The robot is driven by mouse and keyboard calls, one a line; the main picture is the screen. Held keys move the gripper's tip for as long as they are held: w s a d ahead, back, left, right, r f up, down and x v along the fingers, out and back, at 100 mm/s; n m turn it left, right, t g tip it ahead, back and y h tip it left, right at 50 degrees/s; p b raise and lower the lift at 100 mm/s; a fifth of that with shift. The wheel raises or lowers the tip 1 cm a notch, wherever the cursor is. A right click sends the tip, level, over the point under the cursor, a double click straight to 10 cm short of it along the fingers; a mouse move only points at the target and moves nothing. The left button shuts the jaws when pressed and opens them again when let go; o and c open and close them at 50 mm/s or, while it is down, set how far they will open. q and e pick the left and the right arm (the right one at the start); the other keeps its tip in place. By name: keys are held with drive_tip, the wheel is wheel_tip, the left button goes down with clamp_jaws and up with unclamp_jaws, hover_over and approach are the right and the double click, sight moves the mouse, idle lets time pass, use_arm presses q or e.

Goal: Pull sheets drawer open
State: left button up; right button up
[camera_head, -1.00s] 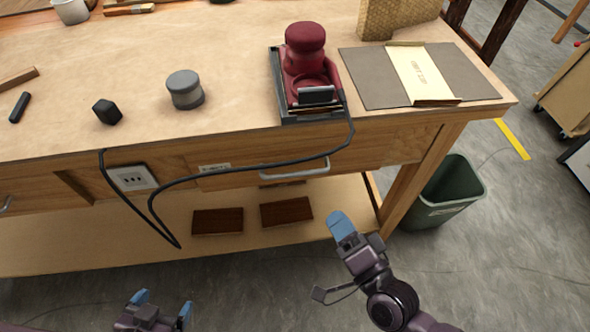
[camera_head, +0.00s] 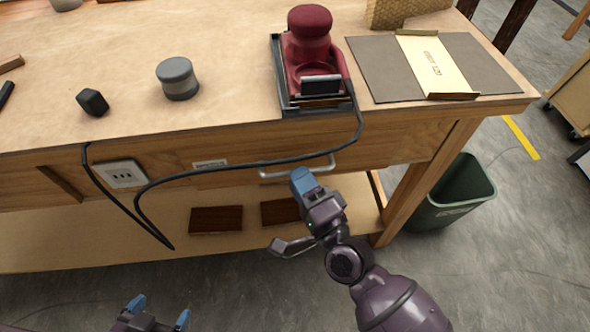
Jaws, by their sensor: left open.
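The drawer (camera_head: 390,151) under the workbench top is shut. A small label (camera_head: 209,164) sits on its front, and the text is too small to read. Its silver bar handle (camera_head: 272,175) is partly hidden by my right gripper (camera_head: 303,181). The blue fingertip of that gripper overlaps the handle's lower edge; I cannot tell if they touch. Its fingers line up in this view, so the gap between them is hidden. My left gripper (camera_head: 158,313) is open and empty, low at the bottom edge, well away from the bench.
A black cable (camera_head: 235,167) hangs across the drawer front from the red sander (camera_head: 312,60). A socket plate (camera_head: 121,174) is left of the drawer. Dark blocks (camera_head: 216,219) lie on the lower shelf. A green bin (camera_head: 455,195) stands at the right leg.

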drive_tip(key=shift+x, duration=1.15)
drive_tip(key=shift+c, duration=0.3)
clamp_jaws()
